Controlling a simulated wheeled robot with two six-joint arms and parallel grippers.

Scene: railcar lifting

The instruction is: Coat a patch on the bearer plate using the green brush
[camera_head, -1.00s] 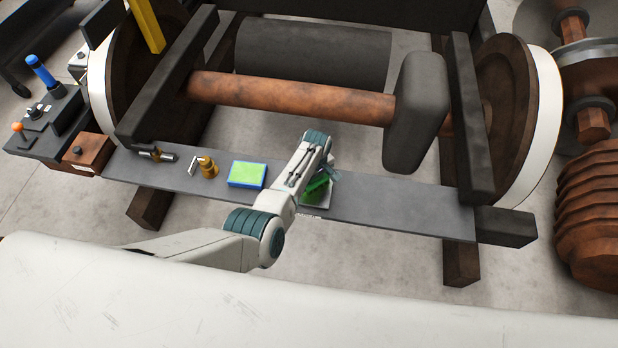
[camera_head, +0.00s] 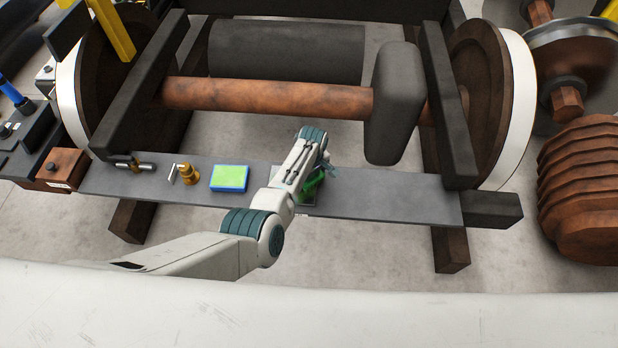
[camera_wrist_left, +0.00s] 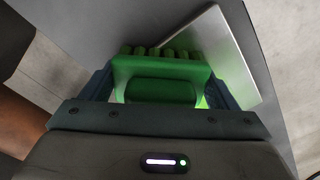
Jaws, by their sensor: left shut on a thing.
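The green brush (camera_wrist_left: 160,80) is held between the fingers of my left gripper (camera_wrist_left: 160,95), as the left wrist view shows. In the head view my left gripper (camera_head: 322,168) is over the middle of the bearer plate (camera_head: 390,198), and the brush (camera_head: 313,185) shows partly behind my arm. A light grey square patch (camera_wrist_left: 215,50) lies on the plate beside the brush; its edge (camera_head: 306,202) just shows in the head view. The bristle side faces the patch, but I cannot tell whether it touches. My right gripper is not in view.
On the plate to the left are a green-topped blue sponge-like block (camera_head: 229,178), a brass fitting (camera_head: 189,173) and a small metal tool (camera_head: 135,166). A brown box (camera_head: 62,168) stands at the left end. A rusty axle (camera_head: 270,98) runs behind. The plate's right part is clear.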

